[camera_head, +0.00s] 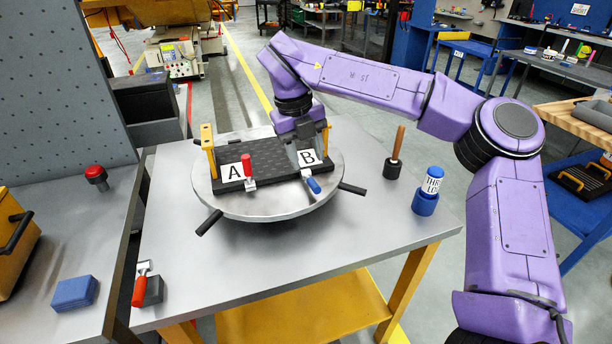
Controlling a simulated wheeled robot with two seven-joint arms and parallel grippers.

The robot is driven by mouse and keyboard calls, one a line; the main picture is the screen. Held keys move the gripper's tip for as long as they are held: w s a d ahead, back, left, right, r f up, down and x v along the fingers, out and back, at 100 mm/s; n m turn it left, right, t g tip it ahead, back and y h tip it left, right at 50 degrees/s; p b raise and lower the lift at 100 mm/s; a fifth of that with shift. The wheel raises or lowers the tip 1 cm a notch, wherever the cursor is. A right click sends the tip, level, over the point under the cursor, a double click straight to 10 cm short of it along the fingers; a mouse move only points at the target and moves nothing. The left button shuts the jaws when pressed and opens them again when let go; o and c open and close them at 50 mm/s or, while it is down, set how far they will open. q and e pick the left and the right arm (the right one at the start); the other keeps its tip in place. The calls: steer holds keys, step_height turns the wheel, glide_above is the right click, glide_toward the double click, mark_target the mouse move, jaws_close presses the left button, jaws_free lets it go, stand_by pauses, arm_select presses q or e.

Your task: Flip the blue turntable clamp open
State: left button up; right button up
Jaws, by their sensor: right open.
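The round grey turntable (275,207) stands on the metal table and carries a dark plate marked A and B. The blue-handled clamp (313,185) sits at the plate's front edge, by the B label (308,157). Its handle slants down towards the front right. The red-handled clamp (247,166) beside the A label (233,171) has its handle upright. My right gripper (309,146) is at the back right of the plate, behind the B label and apart from the blue clamp. It is open; its fingertips are partly hidden. My left gripper is out of view.
Yellow posts (208,150) stand on the plate. Black bars stick out from the turntable's rim. A wooden-handled tool (397,143) and a blue-capped cylinder (430,185) stand at right. Another red clamp (141,288) is at front left. The front middle of the table is clear.

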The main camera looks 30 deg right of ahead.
mark_target(314, 185)
steer(key=f, duration=0.2)
steer(key=s+d+f, duration=0.1)
steer(key=shift+s+f, duration=0.1)
steer(key=shift+f, duration=0.25)
steer(key=f, duration=0.3)
steer(key=w+f, duration=0.1)
steer(key=shift+d+f, duration=0.15)
steer(key=shift+d, duration=0.2)
steer(key=shift+s+f, duration=0.1)
steer(key=shift+s, duration=0.2)
steer(key=shift+w, duration=0.1)
jaws_close()
